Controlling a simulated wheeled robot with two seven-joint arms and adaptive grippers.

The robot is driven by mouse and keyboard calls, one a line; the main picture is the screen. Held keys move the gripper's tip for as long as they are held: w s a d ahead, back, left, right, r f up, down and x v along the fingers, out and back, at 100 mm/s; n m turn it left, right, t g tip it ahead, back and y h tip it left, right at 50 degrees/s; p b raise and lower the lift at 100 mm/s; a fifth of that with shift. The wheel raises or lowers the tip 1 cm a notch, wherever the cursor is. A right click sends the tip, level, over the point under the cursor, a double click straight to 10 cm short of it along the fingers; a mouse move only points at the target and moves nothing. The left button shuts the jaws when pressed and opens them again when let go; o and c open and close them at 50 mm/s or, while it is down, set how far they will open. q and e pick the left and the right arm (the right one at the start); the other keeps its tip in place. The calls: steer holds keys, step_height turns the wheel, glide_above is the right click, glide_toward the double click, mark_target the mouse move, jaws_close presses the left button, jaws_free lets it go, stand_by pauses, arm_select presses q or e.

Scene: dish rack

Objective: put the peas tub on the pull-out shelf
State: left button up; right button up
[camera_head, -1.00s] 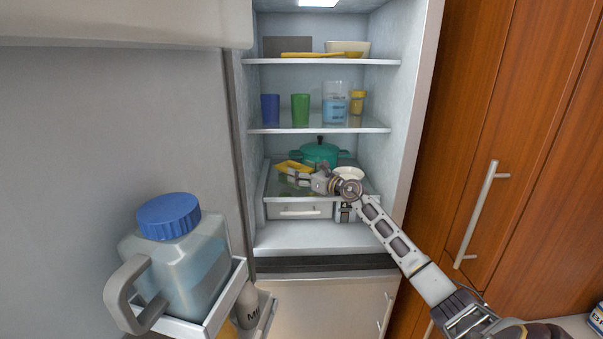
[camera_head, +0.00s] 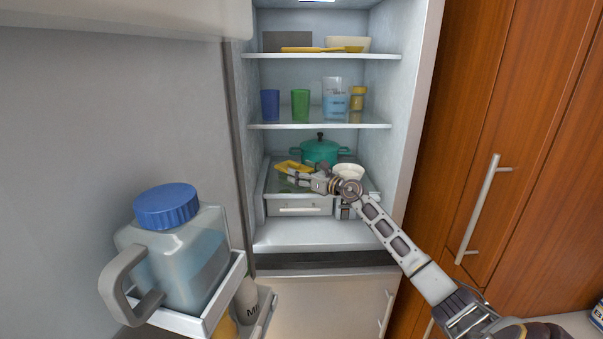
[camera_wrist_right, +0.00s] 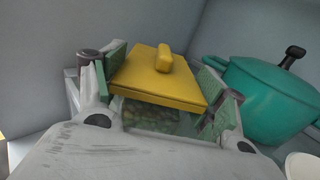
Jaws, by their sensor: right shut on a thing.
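The peas tub (camera_head: 290,166) has a yellow lid and clear sides. It is at the left of the pull-out shelf (camera_head: 266,187), low in the open fridge. In the right wrist view the tub (camera_wrist_right: 160,75) shows green peas under its lid. My right gripper (camera_head: 298,176) is shut on the tub, with its green-padded fingers on either side in the wrist view (camera_wrist_right: 165,98). I cannot tell whether the tub's base touches the shelf, as the gripper hides it. My left gripper is not in view.
A teal pot (camera_head: 320,151) stands behind and right of the tub. A white bowl (camera_head: 348,171) is to the right, by my arm. A shelf with cups (camera_head: 300,105) hangs above. The open door at left holds a blue-capped jug (camera_head: 180,255).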

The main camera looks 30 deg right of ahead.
steer(key=shift+f, duration=0.2)
stand_by(0.7)
steer(key=o, duration=1.2)
steer(key=shift+o, duration=0.2)
steer(key=shift+s, duration=0.2)
steer(key=v, duration=1.1)
steer(key=shift+s, duration=0.25)
steer(key=shift+d, duration=0.1)
jaws_close()
stand_by(0.8)
steer(key=shift+f, duration=0.1)
stand_by(1.2)
